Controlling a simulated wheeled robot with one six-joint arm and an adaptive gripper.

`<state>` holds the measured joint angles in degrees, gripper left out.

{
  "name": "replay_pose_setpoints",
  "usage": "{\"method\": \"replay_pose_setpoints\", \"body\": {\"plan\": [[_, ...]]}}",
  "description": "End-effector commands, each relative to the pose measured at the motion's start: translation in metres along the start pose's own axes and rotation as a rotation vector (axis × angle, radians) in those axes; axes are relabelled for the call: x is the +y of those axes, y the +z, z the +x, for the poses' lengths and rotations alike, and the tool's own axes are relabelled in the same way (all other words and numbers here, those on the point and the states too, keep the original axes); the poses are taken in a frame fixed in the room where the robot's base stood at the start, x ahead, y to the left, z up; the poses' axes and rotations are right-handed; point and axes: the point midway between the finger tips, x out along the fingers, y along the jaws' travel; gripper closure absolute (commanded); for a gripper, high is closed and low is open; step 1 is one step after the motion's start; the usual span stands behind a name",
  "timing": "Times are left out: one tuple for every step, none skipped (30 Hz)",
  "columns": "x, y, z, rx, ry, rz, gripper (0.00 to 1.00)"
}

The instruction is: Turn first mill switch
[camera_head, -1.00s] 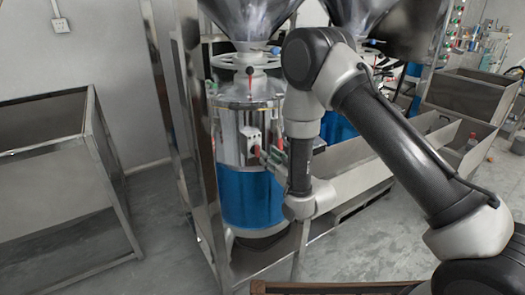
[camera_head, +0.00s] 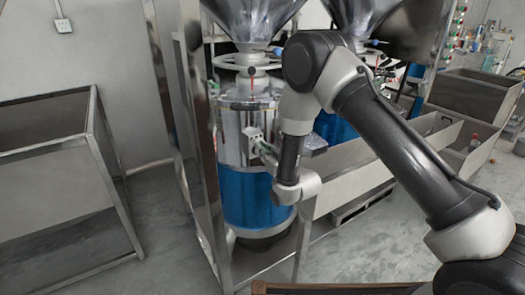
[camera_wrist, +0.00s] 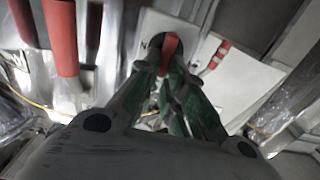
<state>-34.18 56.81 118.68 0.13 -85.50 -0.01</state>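In the wrist view a red switch handle (camera_wrist: 170,46) stands on a dark round base on a white panel. My gripper (camera_wrist: 167,72) has its greenish fingers close together at the tips, right at this handle. The tips overlap the handle's lower end in the picture; whether they press on it is unclear. In the head view my gripper (camera_head: 266,152) is at the box and hides the red switch.
A metal frame post (camera_head: 200,150) stands left of the mill. A second hopper (camera_head: 360,15) and steel troughs (camera_head: 350,160) are to the right. An empty metal bin (camera_head: 60,170) is at the left. In the wrist view, red bars (camera_wrist: 62,40) are at the upper left.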

Motion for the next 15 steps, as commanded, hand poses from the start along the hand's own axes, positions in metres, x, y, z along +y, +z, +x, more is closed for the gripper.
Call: {"method": "replay_pose_setpoints", "body": {"plan": [[0.0001, 0.0000, -0.0001, 0.000, 0.000, 0.000, 1.00], [0.0001, 0.0000, -0.0001, 0.000, 0.000, 0.000, 1.00], [0.0001, 0.0000, -0.0001, 0.000, 0.000, 0.001, 1.00], [0.0001, 0.0000, -0.0001, 0.000, 0.000, 0.002, 1.00], [0.0002, 0.0000, -0.0001, 0.000, 0.000, 0.004, 1.00], [0.0003, 0.0000, -0.0001, 0.000, 0.000, 0.008, 1.00], [0.0004, 0.0000, -0.0001, 0.000, 0.000, 0.013, 1.00], [0.0006, 0.0000, -0.0001, 0.000, 0.000, 0.018, 1.00], [0.0009, 0.0000, -0.0001, 0.000, 0.000, 0.028, 1.00], [0.0011, 0.0000, -0.0001, 0.000, 0.000, 0.038, 1.00], [0.0014, 0.0000, -0.0002, 0.000, 0.000, 0.049, 1.00], [0.0018, 0.0001, -0.0002, 0.000, 0.000, 0.067, 1.00], [0.0021, 0.0001, -0.0002, 0.000, 0.001, 0.082, 1.00], [0.0025, 0.0002, -0.0002, 0.000, 0.001, 0.099, 1.00], [0.0031, 0.0003, -0.0002, 0.000, 0.001, 0.124, 1.00]]}}
